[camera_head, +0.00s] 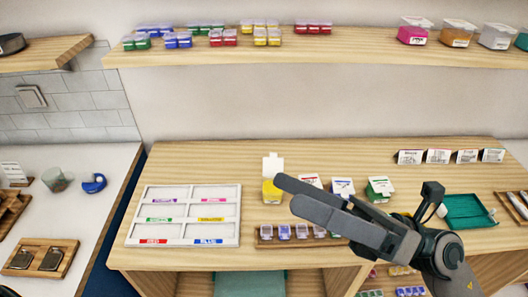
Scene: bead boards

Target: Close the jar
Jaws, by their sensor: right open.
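A yellow jar (271,192) stands on the wooden table, with its white lid (273,166) raised upright at its back, so it is open. My right gripper (289,194) is open, with its fingers pointing left and their tips just right of the yellow jar. I cannot tell whether they touch it. Red (311,181), blue (343,187) and green (380,189) jars with white labelled tops stand in a row to its right, partly hidden by my gripper.
A white sorting tray (185,187) with coloured labels lies left of the jars. A wooden rack (266,243) of small containers is in front. A green tray (468,212) lies at right. A shelf (150,58) with coloured boxes hangs above. The table behind the jars is clear.

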